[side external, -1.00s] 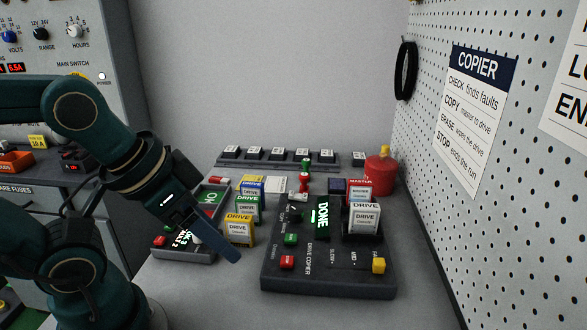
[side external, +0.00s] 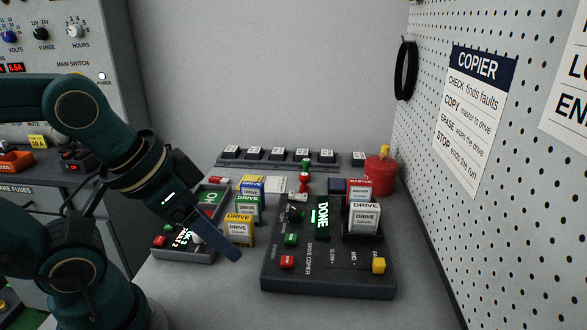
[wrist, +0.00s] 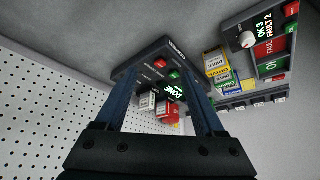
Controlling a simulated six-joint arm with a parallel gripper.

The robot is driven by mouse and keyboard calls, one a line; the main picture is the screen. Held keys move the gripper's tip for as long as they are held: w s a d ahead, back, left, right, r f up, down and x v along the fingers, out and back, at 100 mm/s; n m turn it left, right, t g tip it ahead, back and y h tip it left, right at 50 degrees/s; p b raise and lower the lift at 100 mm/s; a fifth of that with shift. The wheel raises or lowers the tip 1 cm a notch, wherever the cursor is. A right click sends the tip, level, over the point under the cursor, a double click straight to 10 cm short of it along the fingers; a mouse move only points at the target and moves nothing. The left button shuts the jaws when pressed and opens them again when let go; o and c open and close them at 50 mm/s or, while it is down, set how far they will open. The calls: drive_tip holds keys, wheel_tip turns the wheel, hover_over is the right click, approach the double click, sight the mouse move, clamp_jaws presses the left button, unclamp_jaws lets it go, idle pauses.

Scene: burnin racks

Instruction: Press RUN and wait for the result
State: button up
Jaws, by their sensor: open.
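The drive copier (side external: 330,283) sits on the bench, its green display (side external: 321,215) reading DONE. It has a green button (side external: 291,239), a red button (side external: 287,262) and a yellow switch (side external: 378,265); their small labels are unreadable. A white-labelled drive (side external: 365,217) and a red master (side external: 359,190) stand upright at its right. My gripper (side external: 232,254) is left of the copier, in front of a yellow drive (side external: 239,231), apart from the copier buttons. In the wrist view, the open, empty fingers (wrist: 165,112) frame the copier (wrist: 127,74).
A second panel (side external: 203,252) at left, partly behind my gripper, has red and green buttons; its display (wrist: 263,24) reads OK 3, FAULT 2 in the wrist view. Several drives stand between the panels. A red canister (side external: 381,177) stands by the pegboard wall. The bench front is clear.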

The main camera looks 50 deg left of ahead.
idle(0.4)
clamp_jaws()
idle(1.6)
